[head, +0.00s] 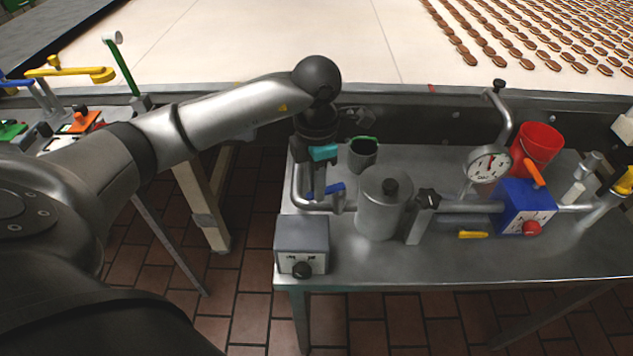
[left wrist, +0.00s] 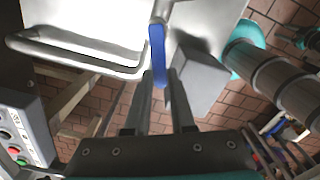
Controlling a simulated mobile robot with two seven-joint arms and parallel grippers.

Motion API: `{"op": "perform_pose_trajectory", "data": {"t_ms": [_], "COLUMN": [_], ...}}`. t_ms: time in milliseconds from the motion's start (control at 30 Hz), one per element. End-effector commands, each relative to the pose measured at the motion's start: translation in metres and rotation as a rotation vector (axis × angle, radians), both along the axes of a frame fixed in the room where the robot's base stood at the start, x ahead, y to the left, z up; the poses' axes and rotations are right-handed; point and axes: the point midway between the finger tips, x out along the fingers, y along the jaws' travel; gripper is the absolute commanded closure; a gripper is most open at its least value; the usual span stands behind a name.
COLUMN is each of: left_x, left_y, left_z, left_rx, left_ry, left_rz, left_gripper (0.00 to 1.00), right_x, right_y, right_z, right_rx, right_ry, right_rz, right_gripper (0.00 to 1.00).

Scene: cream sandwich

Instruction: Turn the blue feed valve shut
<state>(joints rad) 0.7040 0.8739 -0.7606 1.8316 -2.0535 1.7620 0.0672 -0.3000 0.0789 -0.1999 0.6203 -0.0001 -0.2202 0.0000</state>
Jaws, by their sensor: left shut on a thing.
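The blue feed valve handle (head: 334,188) is a short flat lever on the bent metal pipe (head: 299,192) at the left end of the steel table. In the left wrist view the blue lever (left wrist: 157,50) stands lengthwise, with its near end between the fingers. My left gripper (head: 326,193) reaches down over the valve from above and is shut on the lever. It also shows in the left wrist view (left wrist: 158,95), one finger on each side of the blue lever. The fingers hide part of the valve. My right gripper is not in view.
Beside the valve stand a metal canister (head: 380,215), a dark cup (head: 363,155) and a grey box with a knob (head: 301,240). Further right are a gauge (head: 488,166), a blue box (head: 522,205) and a red bucket (head: 537,145). A pale conveyor (head: 250,45) runs behind.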

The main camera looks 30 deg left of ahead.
Motion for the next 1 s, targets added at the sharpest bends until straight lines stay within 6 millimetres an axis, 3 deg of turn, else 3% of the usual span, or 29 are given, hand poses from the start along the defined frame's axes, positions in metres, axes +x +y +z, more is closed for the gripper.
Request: {"op": "perform_pose_trajectory", "data": {"t_ms": [633, 1000], "left_x": [-0.001, -0.006], "left_y": [-0.001, -0.012], "left_z": [0.001, 0.002], "left_rx": [0.001, 0.001], "left_ry": [-0.001, -0.001], "left_rz": [0.029, 0.261], "left_gripper": [1.00, 1.00], "right_x": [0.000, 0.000], "right_y": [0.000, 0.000], "right_z": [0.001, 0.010], "right_rx": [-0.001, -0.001], "right_ry": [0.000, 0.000], "right_rz": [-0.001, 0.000], "right_gripper": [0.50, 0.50]}}
